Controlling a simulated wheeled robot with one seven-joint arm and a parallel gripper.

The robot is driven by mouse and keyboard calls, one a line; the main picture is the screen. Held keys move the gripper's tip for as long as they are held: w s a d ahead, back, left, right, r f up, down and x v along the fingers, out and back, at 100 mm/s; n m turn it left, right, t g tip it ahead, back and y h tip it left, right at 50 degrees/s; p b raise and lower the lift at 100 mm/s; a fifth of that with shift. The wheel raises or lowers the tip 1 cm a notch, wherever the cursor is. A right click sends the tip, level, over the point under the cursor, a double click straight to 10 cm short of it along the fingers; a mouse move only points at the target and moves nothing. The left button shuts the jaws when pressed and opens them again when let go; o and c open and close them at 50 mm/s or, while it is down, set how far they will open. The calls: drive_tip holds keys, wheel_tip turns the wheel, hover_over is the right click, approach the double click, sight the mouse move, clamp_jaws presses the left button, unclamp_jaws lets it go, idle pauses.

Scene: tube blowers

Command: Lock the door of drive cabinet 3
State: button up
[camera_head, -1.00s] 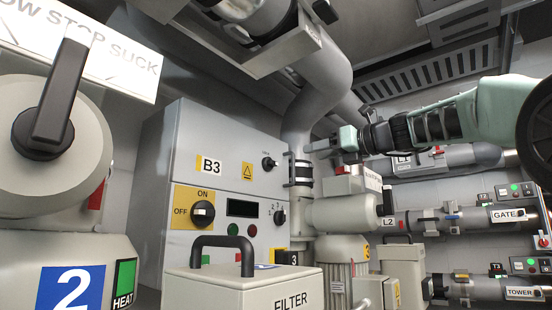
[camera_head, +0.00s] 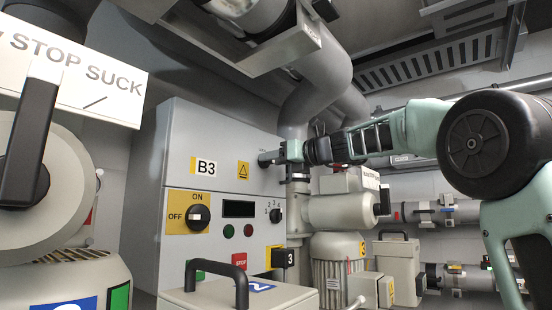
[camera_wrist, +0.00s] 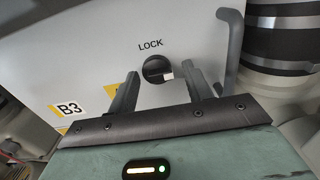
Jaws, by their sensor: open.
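Drive cabinet 3 is the grey cabinet (camera_head: 215,135) marked B3, left of centre in the head view. Its door looks closed. In the wrist view its face (camera_wrist: 60,70) carries a round black lock knob (camera_wrist: 154,66) under the word LOCK, with a pale mark on its lower right side. My gripper (camera_wrist: 160,71) is open, one finger on each side of the knob. I cannot tell whether the fingers touch it.
A grey bent handle (camera_wrist: 233,50) stands just right of my fingers. A thick grey pipe (camera_head: 318,90) runs beside the cabinet. A lidded box with a black handle (camera_head: 240,297) stands in front. A large lever (camera_head: 30,135) is at left.

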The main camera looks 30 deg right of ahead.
drive_tip(key=shift+c, duration=0.3)
drive_tip(key=c, duration=0.9)
drive_tip(key=shift+n, duration=0.4)
drive_tip(key=n+b, duration=0.3)
drive_tip(key=n, duration=0.2)
drive_tip(key=n+b, duration=0.3)
drive_tip(key=n, duration=0.3)
drive_tip(key=n+b, duration=0.3)
drive_tip(key=n, duration=0.3)
drive_tip(key=shift+s+a, duration=0.2)
drive_tip(key=shift+a, duration=0.15)
